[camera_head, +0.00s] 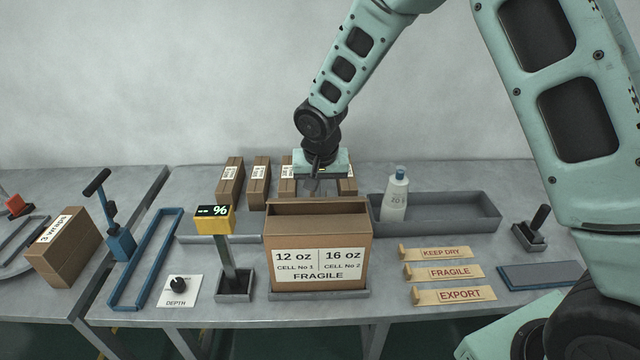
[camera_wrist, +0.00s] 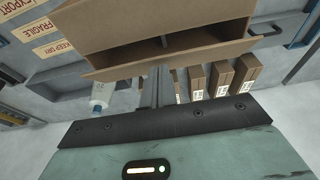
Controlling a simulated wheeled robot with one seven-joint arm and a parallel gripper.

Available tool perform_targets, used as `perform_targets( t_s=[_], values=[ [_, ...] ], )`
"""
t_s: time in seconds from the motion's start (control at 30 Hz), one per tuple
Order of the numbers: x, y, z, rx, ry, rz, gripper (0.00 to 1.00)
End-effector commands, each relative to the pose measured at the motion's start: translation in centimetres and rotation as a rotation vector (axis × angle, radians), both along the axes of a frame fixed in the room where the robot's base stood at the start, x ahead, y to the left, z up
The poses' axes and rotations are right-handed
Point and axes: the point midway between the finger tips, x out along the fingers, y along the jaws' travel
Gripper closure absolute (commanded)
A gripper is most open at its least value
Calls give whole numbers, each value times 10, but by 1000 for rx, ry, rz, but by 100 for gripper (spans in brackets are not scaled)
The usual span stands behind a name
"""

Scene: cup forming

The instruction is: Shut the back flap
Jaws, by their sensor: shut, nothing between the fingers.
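The brown carton (camera_head: 318,262) stands upright in the middle of the table, its label reading 12 oz, 16 oz and FRAGILE. Its top is at least partly open. The back flap (camera_head: 318,207) shows as a strip along the far top edge, raised. In the wrist view the back flap (camera_wrist: 185,58) slopes outward from the dark opening, on the side toward my gripper. My gripper (camera_head: 312,188) is shut and empty behind the carton, pointing down. Its fingers also show in the wrist view (camera_wrist: 157,85), close to the flap's outer edge; I cannot tell whether they touch.
Several small brown boxes (camera_head: 230,182) stand behind the carton. A white bottle (camera_head: 396,196) stands by the grey tray (camera_head: 460,212) at right. A percent display (camera_head: 214,220) on a post stands close at left. Labelled strips (camera_head: 447,272) lie at front right.

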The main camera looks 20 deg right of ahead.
Motion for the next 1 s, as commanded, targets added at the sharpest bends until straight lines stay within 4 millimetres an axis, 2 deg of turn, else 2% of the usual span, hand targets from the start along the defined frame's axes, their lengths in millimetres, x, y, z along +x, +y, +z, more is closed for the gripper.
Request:
perform_targets(
  t_s=[1.0],
  values=[
    [-6, 2, -8, -15, -51, 1, 100]
  ],
)
